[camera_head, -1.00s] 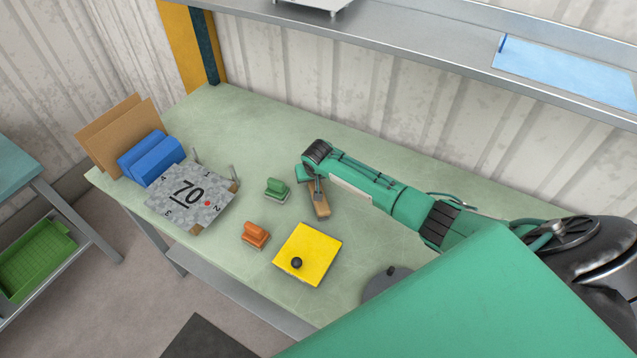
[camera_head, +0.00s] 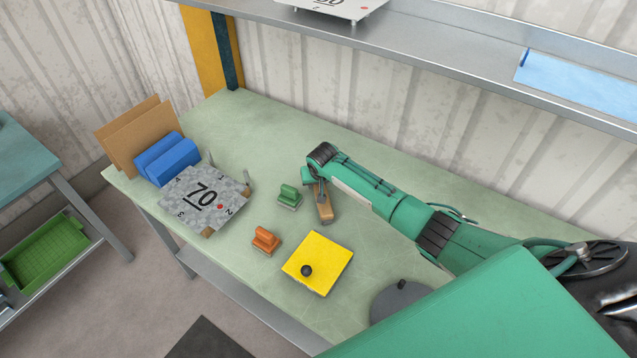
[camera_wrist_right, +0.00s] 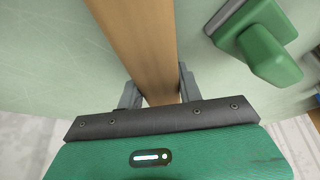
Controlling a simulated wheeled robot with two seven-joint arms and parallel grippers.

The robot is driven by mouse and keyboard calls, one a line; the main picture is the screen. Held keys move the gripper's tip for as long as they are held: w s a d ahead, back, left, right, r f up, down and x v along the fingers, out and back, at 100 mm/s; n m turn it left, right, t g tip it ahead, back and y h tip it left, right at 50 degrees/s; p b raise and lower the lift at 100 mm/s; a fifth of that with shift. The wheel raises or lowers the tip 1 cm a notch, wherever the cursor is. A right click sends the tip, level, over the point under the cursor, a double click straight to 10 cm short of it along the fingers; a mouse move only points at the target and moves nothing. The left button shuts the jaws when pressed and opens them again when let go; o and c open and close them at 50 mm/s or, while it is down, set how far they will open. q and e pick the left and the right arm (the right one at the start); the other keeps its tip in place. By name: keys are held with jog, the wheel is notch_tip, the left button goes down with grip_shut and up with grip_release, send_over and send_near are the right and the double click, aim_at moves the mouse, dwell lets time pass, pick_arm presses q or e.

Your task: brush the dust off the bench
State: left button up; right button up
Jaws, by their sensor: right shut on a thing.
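The bench (camera_head: 330,150) has a pale green top with faint light marks; I cannot tell which of them are dust. My right gripper (camera_head: 321,192) is over the middle of the bench, shut on the wooden handle of a brush (camera_head: 325,208). In the right wrist view the brown wooden brush (camera_wrist_right: 143,45) runs away between the two grey fingers (camera_wrist_right: 158,90). The bristles are hidden, and I cannot tell whether they touch the bench top. My left gripper is not in view.
A green stamp-like block (camera_head: 289,195) stands just left of the brush. A shelf (camera_head: 430,60) overhangs behind.

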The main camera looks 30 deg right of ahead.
notch_tip(320, 180, up, 4)
jog(key=p, duration=0.3)
jog(key=shift+r, duration=0.75)
jog(key=shift+r, duration=0.1)
jog(key=shift+r, duration=1.4)
jog(key=shift+a, duration=0.1)
